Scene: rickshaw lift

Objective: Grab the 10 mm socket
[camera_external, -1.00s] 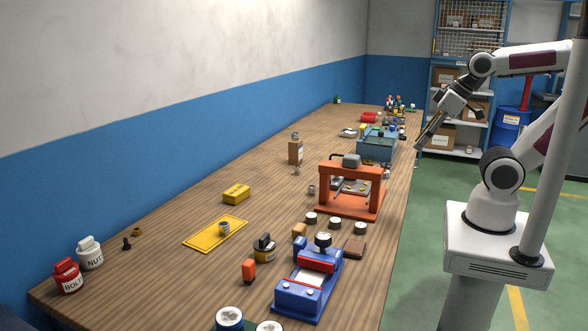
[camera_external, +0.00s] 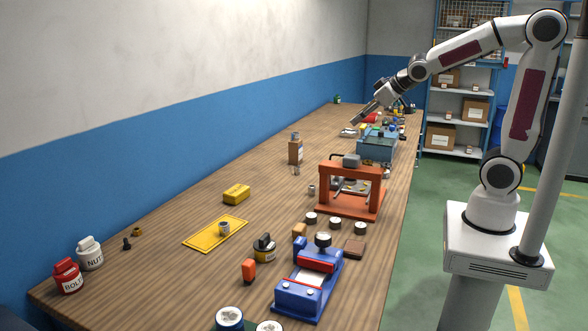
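I cannot make out size marks, so I cannot tell which thing is the 10 mm socket. A small silvery cylinder (camera_external: 224,228) stands on a yellow mat (camera_external: 203,238) on the workbench. Another small metallic cylinder (camera_external: 311,190) stands left of the orange press-like frame (camera_external: 349,204). My gripper (camera_external: 355,121) is in the air over the far part of the bench, pointing down and to the left, well away from both cylinders. Its fingers are too small to show whether they are open or shut.
A blue vise-like device (camera_external: 297,297) is at the front. Round-topped pieces (camera_external: 335,223) and a brown block (camera_external: 355,247) lie between it and the orange frame. A blue-grey box (camera_external: 377,151) stands beyond the frame. Red (camera_external: 67,276) and white (camera_external: 90,253) bottles stand front left.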

